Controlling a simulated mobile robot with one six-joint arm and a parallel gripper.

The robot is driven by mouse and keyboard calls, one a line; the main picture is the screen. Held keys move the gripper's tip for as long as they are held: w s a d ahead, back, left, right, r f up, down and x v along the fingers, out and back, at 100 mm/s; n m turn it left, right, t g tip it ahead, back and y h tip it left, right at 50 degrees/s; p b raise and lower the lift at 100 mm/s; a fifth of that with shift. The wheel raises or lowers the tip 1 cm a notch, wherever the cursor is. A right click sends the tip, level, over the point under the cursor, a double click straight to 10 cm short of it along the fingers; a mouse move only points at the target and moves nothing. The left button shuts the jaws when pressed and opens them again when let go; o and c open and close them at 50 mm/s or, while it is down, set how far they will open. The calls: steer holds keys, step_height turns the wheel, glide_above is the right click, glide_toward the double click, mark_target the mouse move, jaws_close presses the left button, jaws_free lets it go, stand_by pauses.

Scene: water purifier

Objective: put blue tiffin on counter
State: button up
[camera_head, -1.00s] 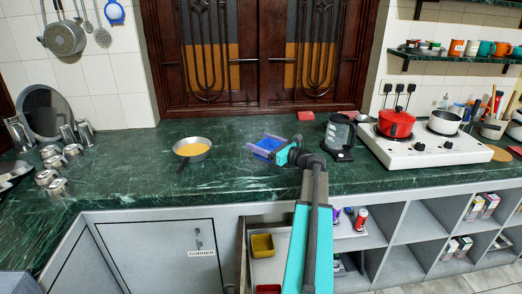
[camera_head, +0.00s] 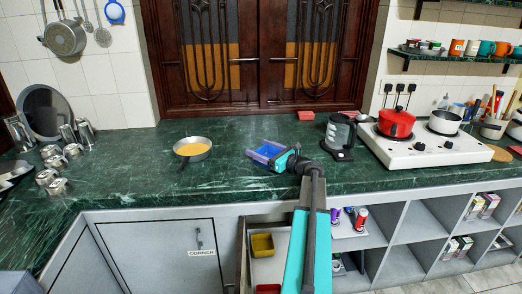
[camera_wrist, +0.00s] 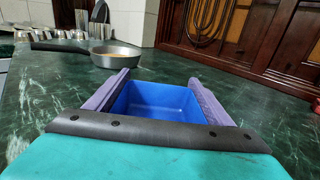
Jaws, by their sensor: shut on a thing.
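The blue tiffin (camera_head: 267,150) is an open, empty square box over the green marble counter (camera_head: 130,172), right of the pan. My gripper (camera_head: 265,153) is shut on it. In the wrist view the tiffin (camera_wrist: 160,102) sits between the two purple fingers, one along each side. It looks level and close to the counter top (camera_wrist: 60,95). I cannot tell whether its base touches the counter; its underside is hidden.
A pan (camera_head: 193,148) with yellow contents stands to the left. A kettle (camera_head: 341,132) and a stove (camera_head: 425,145) with a red pot (camera_head: 396,122) stand to the right. An open drawer below holds a yellow box (camera_head: 262,245). The counter left of the pan is mostly clear.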

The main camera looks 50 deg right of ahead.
steer(key=shift+f, duration=0.15)
steer(key=o, duration=1.1)
steer(key=shift+s+r, duration=0.15)
steer(key=shift+r, duration=0.05)
steer(key=s, duration=0.8)
steer(key=s+d, duration=0.1)
steer(key=s, duration=0.2)
steer(key=shift+s+b, duration=0.3)
steer(key=shift+s, duration=0.1)
